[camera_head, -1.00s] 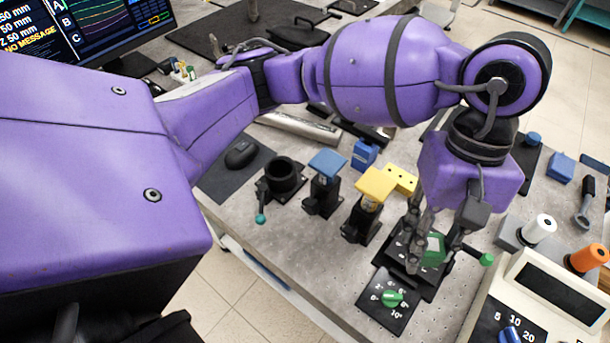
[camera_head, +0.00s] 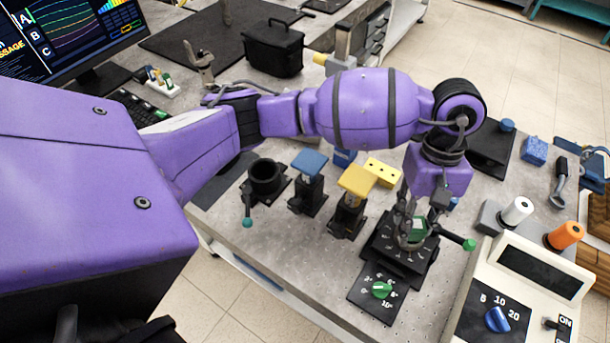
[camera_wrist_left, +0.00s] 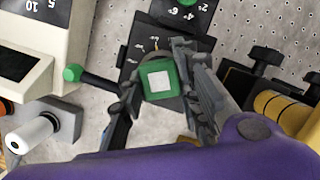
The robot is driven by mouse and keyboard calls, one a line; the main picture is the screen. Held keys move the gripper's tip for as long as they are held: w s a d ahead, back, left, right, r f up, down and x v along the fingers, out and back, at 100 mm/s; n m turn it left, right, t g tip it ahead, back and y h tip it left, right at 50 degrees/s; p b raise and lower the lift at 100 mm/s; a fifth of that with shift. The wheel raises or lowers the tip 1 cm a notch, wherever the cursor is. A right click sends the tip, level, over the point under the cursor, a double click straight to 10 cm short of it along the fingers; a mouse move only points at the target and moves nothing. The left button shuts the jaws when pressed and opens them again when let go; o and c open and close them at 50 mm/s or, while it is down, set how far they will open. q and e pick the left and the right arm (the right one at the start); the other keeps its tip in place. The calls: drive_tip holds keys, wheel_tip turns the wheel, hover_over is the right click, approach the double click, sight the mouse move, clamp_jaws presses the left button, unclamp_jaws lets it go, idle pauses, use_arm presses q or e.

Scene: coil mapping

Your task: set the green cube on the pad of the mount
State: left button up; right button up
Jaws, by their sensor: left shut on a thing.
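The green cube (camera_head: 417,229) has a white square on its top face. It also shows in the left wrist view (camera_wrist_left: 158,80). My left gripper (camera_head: 411,236) is shut on it, with one finger on either side in the wrist view (camera_wrist_left: 156,64). The cube is over the black mount (camera_head: 385,252), a flat stage with a green-knobbed lever. The mount's pad is hidden under the cube and fingers, so I cannot tell whether the cube touches it. My right gripper is not in view.
A dial plate with a green knob (camera_head: 381,290) lies in front of the mount. A yellow-topped stand (camera_head: 357,181), a blue-topped stand (camera_head: 308,166) and a black ring holder (camera_head: 265,178) stand to its left. A cream control box (camera_head: 520,290) is close on the right.

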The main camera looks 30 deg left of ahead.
use_arm(q)
drive_tip(key=shift+f, duration=0.15)
drive_tip(key=o, duration=1.2)
drive_tip(key=shift+c, duration=0.2)
drive_tip(key=b+v, duration=0.1)
drive_tip(key=v, duration=1.1)
drive_tip(key=shift+r, duration=0.35)
drive_tip(key=shift+d, duration=0.1)
